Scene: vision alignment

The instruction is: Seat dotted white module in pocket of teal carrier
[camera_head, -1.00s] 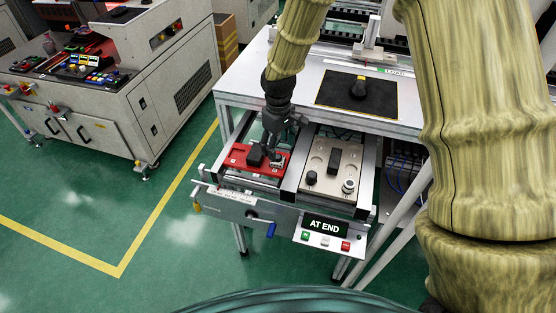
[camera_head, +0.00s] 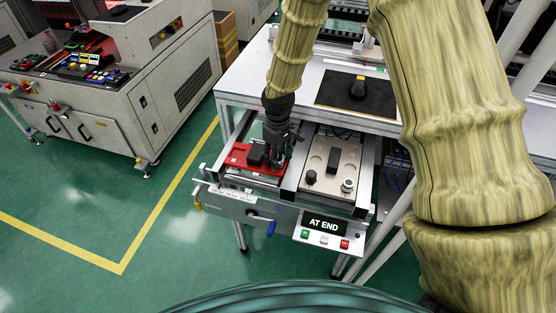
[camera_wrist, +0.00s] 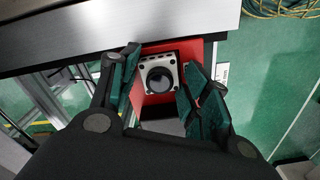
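A white module (camera_wrist: 145,66) with small dark dots and a large round black lens sits on a red carrier (camera_wrist: 151,109) in the wrist view. My gripper (camera_wrist: 160,79) is open, with one finger on each side of the module and slim gaps showing. In the head view, my gripper (camera_head: 275,163) is low over the right part of the red carrier (camera_head: 235,161) and hides most of the module. A black block (camera_head: 256,155) stands on the carrier beside the gripper. I see no teal carrier; whether the module sits in a pocket cannot be told.
A beige plate (camera_head: 320,161) to the right holds a black block, a dark knob (camera_head: 311,177) and a pale round part (camera_head: 347,185). Metal rails flank both plates. An "AT END" panel (camera_head: 324,224) is in front.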

